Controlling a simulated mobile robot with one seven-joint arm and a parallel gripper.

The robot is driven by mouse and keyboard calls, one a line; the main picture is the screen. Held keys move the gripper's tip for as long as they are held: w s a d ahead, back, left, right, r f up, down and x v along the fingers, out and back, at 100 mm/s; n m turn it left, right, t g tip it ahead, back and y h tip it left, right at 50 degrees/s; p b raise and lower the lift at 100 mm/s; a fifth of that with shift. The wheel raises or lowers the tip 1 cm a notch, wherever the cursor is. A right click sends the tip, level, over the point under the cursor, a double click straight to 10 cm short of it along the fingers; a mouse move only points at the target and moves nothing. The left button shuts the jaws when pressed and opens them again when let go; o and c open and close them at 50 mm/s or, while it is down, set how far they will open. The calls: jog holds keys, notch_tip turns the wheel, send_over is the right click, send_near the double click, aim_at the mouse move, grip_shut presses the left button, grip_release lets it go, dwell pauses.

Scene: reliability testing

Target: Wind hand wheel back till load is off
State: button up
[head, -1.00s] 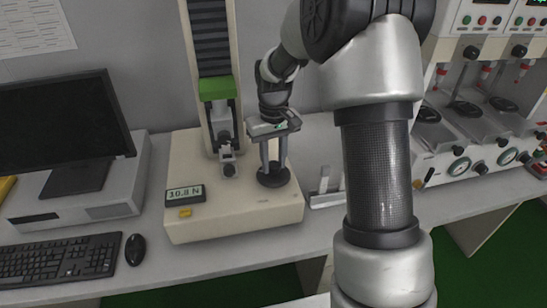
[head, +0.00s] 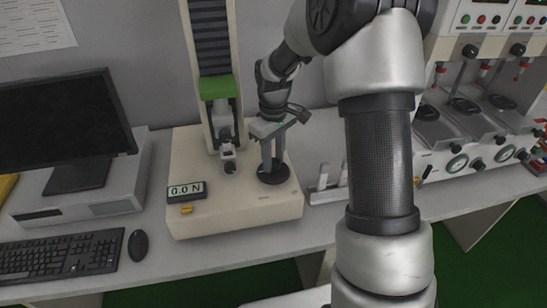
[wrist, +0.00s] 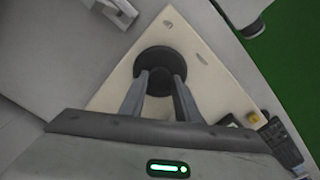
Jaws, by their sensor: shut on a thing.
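The black hand wheel (head: 272,174) lies on the right of the cream tester base (head: 235,217); it also shows in the wrist view (wrist: 160,60). My gripper (head: 272,165) points down over the wheel, its two fingers shut on a part at the wheel's middle, which the fingers partly hide. In the wrist view the fingertips (wrist: 160,78) meet the wheel. The column with a green carriage (head: 215,87) and a metal fixture (head: 229,158) stands left of my gripper.
A monitor (head: 62,120), keyboard (head: 62,255) and mouse (head: 138,244) are to the left. A small metal stand (head: 328,190) is right of the base. A machine with knobs (head: 480,150) stands at the far right. My arm covers the middle right.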

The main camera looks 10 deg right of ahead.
aim_at(274, 162)
jog(key=o, duration=1)
jog(key=shift+o, duration=0.2)
notch_tip(274, 162, up, 18)
jog(key=p, duration=0.2)
jog(key=shift+f, duration=0.25)
jog(key=s+r+m+t+p, duration=0.3)
jog(key=s+r+p, duration=0.1)
jog(key=s+r, duration=0.85)
jog(key=s+m+t+p, duration=0.2)
jog(key=s+m+p, duration=0.2)
jog(key=s, duration=0.8)
jog(key=shift+s+r+t, duration=0.3)
jog(key=shift+s+r, duration=0.05)
jog(key=shift+s, duration=0.05)
